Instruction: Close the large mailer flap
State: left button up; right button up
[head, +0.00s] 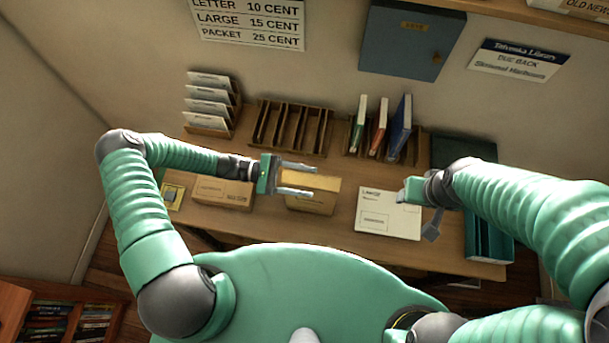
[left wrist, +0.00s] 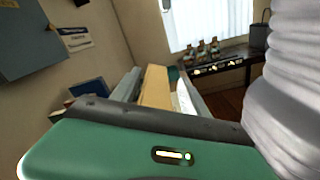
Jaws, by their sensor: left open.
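A tan box-like packet (head: 312,204) with a yellowish upper panel (head: 322,182) sits mid-desk. I cannot tell which has the large mailer flap. My left gripper (head: 305,181) is open, its two fingers pointing right over the tan packet. In the left wrist view, a tan panel (left wrist: 155,86) shows between the fingers; contact is unclear. My right gripper (head: 432,215) is at the white mailer's right edge; its jaws are not clear.
A brown parcel (head: 222,192) and a yellow item (head: 173,195) lie at left. Behind stand a letter rack (head: 209,123), an empty slotted rack (head: 291,127) and a rack with upright books (head: 382,130). Teal boxes (head: 487,240) stand at right. A blue cabinet (head: 408,42) hangs above.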

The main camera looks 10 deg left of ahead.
pick_arm(q)
jog(key=shift+w+f, duration=0.2)
jog(key=shift+w, duration=0.2)
jog(key=shift+c, duration=1.4)
jog(key=shift+s+r, duration=0.1)
jog(key=shift+s, duration=0.1)
grip_shut()
jog(key=f+m+b, duration=0.1)
jog(key=m+b, duration=0.1)
jog(key=m, duration=0.1)
jog(key=s+f+m+b, duration=0.1)
jog(key=m+b, duration=0.1)
jog(key=b, duration=0.1)
jog(key=shift+s+f+m, duration=0.15)
jog(key=shift+m, duration=0.25)
jog(key=shift+o, duration=1.4)
grip_release()
pick_arm(e)
jog(key=x, duration=0.5)
jog(key=shift+s+a+f, duration=0.1)
jog(key=shift+s+f, duration=0.15)
